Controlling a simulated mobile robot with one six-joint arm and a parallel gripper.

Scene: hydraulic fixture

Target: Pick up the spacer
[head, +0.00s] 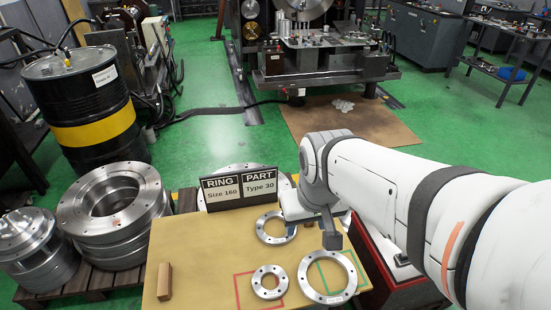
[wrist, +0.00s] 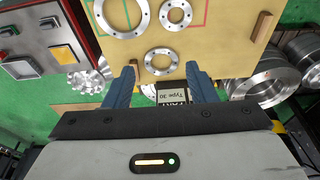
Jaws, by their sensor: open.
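Three flat metal rings with bolt holes lie on the tan tabletop (head: 205,250); I cannot tell which one is the spacer. A medium ring (head: 263,238) lies at the back, partly behind my gripper (head: 310,228). A small ring (head: 259,289) lies by a red outline and a large ring (head: 305,287) by a green outline. In the wrist view, my gripper (wrist: 161,71) is open and empty. The medium ring (wrist: 147,68) shows just beyond and between its fingertips. The small ring (wrist: 175,27) and large ring (wrist: 143,27) lie farther up, the large one cut off.
A wooden block (head: 164,281) lies at the table's left. A black sign (head: 236,187) reading "Ring Size 160, Part Type 30" stands at the back edge. Stacked metal flanges (head: 110,200) and a black-and-yellow drum (head: 85,105) stand left. A button panel (wrist: 40,45) borders the table.

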